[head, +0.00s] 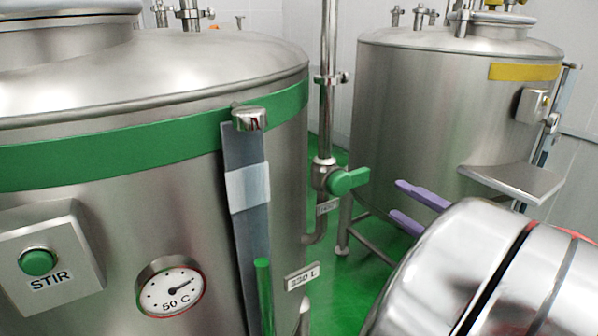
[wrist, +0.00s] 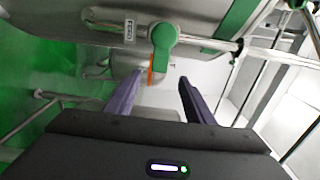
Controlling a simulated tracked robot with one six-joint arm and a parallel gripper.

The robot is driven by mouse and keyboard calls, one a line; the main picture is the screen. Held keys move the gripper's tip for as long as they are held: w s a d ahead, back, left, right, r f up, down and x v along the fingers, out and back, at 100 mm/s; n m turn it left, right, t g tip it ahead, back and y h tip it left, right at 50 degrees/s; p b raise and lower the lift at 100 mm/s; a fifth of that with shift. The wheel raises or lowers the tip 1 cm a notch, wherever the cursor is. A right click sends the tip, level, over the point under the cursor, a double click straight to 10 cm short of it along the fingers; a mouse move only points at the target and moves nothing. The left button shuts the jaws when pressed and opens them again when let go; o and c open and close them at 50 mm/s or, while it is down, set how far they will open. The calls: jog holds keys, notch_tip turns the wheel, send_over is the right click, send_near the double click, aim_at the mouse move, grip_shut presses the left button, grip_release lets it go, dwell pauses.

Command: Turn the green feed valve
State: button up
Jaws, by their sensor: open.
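The green feed valve handle (head: 350,180) sits on a steel valve body on a vertical pipe, between the two tanks. It points to the right in the head view. In the wrist view the green handle (wrist: 163,42) shows ahead of my fingers, roughly in line with the gap between them, beside a small label reading FEED (wrist: 129,31). My gripper (head: 398,199) has two purple fingers, spread open and empty. In the head view they are to the right of the handle and slightly below it, apart from it. The open fingers also show in the wrist view (wrist: 158,82).
A large green-banded tank (head: 170,225) with a STIR button (head: 38,262) and dial (head: 171,286) fills the left. A yellow-banded tank (head: 430,120) stands behind at right, with a steel shelf (head: 512,183) jutting above my arm. Green floor shows between.

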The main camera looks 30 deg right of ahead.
aim_at(362, 180)
jog(key=shift+w, duration=0.1)
jog(key=shift+w+a, duration=0.2)
jog(key=shift+w, duration=6.65)
